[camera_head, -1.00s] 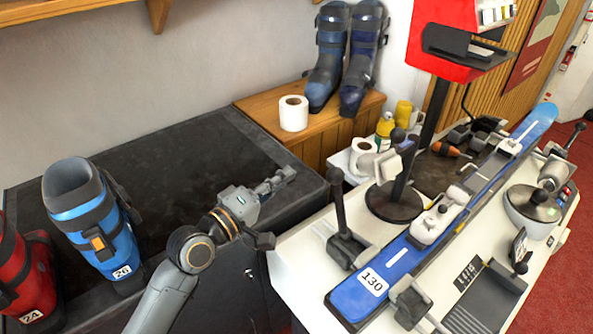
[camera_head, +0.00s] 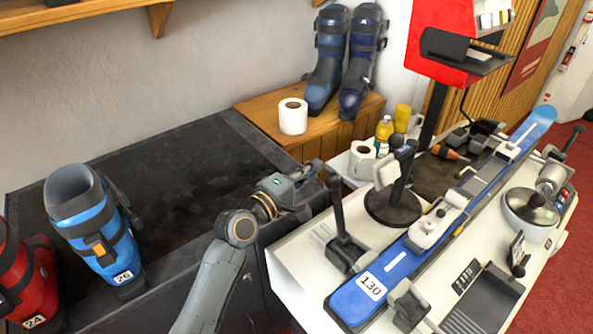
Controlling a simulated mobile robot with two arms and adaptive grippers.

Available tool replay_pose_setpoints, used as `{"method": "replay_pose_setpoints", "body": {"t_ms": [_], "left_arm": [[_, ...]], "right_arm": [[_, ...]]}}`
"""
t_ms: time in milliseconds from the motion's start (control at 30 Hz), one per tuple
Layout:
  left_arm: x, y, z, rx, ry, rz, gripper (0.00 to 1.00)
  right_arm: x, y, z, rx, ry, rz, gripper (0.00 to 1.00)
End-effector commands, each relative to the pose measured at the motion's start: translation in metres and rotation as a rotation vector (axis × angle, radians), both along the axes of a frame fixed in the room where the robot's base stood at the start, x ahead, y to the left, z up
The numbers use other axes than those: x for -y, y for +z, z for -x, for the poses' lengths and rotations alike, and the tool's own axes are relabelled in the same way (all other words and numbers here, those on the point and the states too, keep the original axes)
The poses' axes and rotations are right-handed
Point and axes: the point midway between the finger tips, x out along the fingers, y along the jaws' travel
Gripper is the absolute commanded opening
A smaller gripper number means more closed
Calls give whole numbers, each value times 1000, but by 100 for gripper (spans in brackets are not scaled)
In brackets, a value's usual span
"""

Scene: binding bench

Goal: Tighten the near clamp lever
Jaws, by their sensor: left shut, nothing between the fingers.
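The near clamp (camera_head: 347,252) sits on the white bench beside the near end of the blue ski (camera_head: 405,262) marked 130. Its black lever (camera_head: 338,208) stands nearly upright. My left gripper (camera_head: 314,180) is shut and empty, just left of the lever's upper end in the picture. Whether it touches the lever I cannot tell. A grey clamp jaw (camera_head: 409,303) is on the other side of the ski. My right gripper is not in view.
A blue boot (camera_head: 85,225) and a red boot (camera_head: 28,275) stand on the dark surface at left, whose middle is clear. A black post base (camera_head: 392,208), paper roll (camera_head: 362,160) and yellow bottle (camera_head: 384,130) stand behind the clamp.

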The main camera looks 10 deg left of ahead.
Motion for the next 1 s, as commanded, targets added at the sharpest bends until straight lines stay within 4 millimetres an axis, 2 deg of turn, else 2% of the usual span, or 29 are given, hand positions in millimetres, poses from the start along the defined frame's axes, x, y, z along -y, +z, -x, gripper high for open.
{"method": "replay_pose_setpoints", "body": {"t_ms": [33, 233, 767, 1000], "left_arm": [[6, 2, 8, -5, -1, 3, 0], [17, 0, 20, -4, 0, 0, 0], [20, 1, 23, 6, 0, -11, 0], [34, 8, 34, 66, -3, -92, 0]], "right_arm": [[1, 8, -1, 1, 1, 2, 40], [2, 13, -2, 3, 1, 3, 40], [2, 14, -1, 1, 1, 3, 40], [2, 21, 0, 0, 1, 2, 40]]}}
